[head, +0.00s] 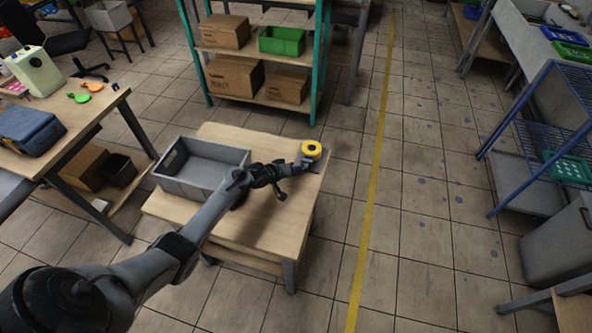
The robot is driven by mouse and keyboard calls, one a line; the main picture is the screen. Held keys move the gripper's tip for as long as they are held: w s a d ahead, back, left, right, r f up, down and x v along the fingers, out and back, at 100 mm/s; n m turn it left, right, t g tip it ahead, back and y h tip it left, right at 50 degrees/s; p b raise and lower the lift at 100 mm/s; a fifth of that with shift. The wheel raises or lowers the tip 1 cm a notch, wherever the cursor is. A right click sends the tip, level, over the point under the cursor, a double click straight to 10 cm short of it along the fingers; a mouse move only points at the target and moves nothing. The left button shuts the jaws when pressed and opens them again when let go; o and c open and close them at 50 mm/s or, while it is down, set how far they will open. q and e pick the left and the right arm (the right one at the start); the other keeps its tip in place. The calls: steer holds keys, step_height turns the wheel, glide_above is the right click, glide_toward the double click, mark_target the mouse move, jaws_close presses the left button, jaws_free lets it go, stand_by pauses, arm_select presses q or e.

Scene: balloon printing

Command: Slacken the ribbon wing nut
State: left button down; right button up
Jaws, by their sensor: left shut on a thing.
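A yellow ribbon roll (312,149) sits on a small purple-grey holder (300,164) near the far right corner of the wooden table (240,133). My left arm reaches across the table from the lower left. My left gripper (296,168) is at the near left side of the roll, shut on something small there. That thing is mostly hidden by the fingers; by its place it appears to be the ribbon wing nut, but its shape is too small to tell. My right gripper is not in view.
A grey open crate (201,183) stands on the table's left part, close to my forearm. A shelf (258,52) with boxes stands behind. Another table (70,145) is at the left. The table's front right is clear.

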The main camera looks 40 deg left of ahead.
arm_select(q)
steer(key=shift+s+a+f, duration=0.1)
steer(key=shift+a+r+p, duration=0.1)
steer(key=shift+r+p, duration=0.45)
steer(key=shift+p, duration=0.05)
steer(key=shift+r+p, duration=0.4)
steer(key=shift+p, duration=0.05)
